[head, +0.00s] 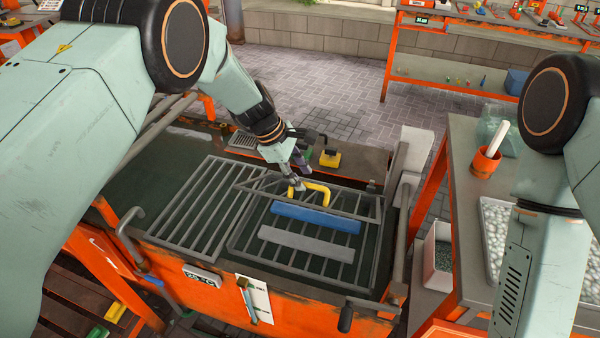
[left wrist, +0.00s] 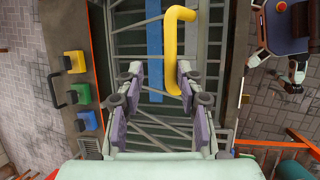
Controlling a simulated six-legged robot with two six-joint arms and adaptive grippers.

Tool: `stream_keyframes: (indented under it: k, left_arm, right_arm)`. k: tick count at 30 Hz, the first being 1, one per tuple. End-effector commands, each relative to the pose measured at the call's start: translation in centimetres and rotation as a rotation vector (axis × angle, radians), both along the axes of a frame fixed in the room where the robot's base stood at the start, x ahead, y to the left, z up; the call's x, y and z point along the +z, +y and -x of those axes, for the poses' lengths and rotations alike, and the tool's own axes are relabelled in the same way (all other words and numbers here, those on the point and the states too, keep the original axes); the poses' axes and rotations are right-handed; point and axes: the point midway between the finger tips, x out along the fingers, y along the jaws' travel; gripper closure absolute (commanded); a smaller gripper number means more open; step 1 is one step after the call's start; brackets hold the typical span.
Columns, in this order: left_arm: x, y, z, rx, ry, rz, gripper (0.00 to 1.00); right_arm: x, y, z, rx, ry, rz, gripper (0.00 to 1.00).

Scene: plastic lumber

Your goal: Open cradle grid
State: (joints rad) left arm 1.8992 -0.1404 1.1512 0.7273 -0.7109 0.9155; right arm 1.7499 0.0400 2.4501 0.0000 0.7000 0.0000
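The cradle grid (head: 345,205) is a grey barred metal frame with a bent yellow handle (head: 322,190), over the right half of an orange tank (head: 210,290). Its barred frame looks tilted, but I cannot tell how far it is raised. A blue plank (head: 315,218) and a grey plank (head: 305,244) lie across the bars in front of it. My left gripper (head: 299,181) is at the handle's left end. In the left wrist view its fingers (left wrist: 158,88) are apart, with the yellow handle (left wrist: 171,45) ahead, near the right finger; contact is unclear. My right gripper is out of view.
A second grey grid (head: 205,212) lies on the tank's left half. A bench with an orange cup (head: 486,161) stands right. A grey post (head: 408,165) rises at the tank's right end.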

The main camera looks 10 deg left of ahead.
Motion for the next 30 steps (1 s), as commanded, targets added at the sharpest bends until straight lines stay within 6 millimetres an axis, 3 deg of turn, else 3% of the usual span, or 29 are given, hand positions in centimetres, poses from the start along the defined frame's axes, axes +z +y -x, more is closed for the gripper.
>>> stream_keyframes:
  k: [5,21,30]
  left_arm:
    - [0.9,0.4,-0.1,0.002,-0.005,0.000,0.64]
    - [9.7,4.4,1.3,0.002,-0.004,0.001,0.64]
    - [11.1,5.0,1.6,0.000,-0.003,0.001,0.64]
  right_arm:
    - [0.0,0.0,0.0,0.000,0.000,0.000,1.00]
    - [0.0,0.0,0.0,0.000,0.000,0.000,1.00]
    - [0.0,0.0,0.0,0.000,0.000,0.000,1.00]
